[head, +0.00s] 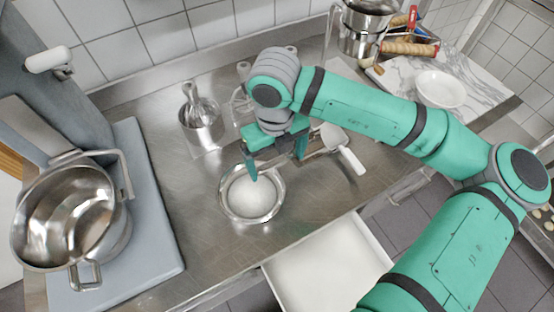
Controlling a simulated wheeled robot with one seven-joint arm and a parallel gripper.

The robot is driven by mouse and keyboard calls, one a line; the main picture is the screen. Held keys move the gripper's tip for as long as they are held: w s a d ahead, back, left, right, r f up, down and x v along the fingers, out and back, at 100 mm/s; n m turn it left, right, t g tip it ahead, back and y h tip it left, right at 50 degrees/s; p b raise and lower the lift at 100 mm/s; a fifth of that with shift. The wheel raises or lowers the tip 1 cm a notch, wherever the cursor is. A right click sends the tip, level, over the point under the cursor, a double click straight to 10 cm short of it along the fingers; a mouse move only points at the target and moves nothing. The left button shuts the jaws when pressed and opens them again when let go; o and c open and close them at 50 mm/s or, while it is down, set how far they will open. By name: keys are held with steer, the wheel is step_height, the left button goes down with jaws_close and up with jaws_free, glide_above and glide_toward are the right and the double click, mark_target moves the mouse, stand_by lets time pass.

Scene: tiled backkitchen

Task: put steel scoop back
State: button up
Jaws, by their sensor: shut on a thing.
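My gripper (277,167) is over the steel counter, just beyond and to the right of a round steel bowl (226,203) with white contents. It is shut on a thin steel piece, apparently the steel scoop (317,152), which reaches out to the right between the fingers. Its shape is mostly hidden by the fingers and wrist. A pale, flat-bladed tool with a white handle (351,160) lies close to the right of the gripper; I cannot tell whether they touch.
A steel container (201,128) with a shiny utensil stands behind left. A large steel pot (70,215) sits on a blue-grey board (152,235). An open white drawer (325,262) juts out in front. A white bowl (440,89) is on a marble board at right.

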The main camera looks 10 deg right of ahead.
steer(key=shift+f, duration=0.35)
steer(key=shift+f, duration=0.6)
steer(key=o, duration=1.1)
step_height(320, 180, up, 13)
steer(key=shift+a+r, duration=0.15)
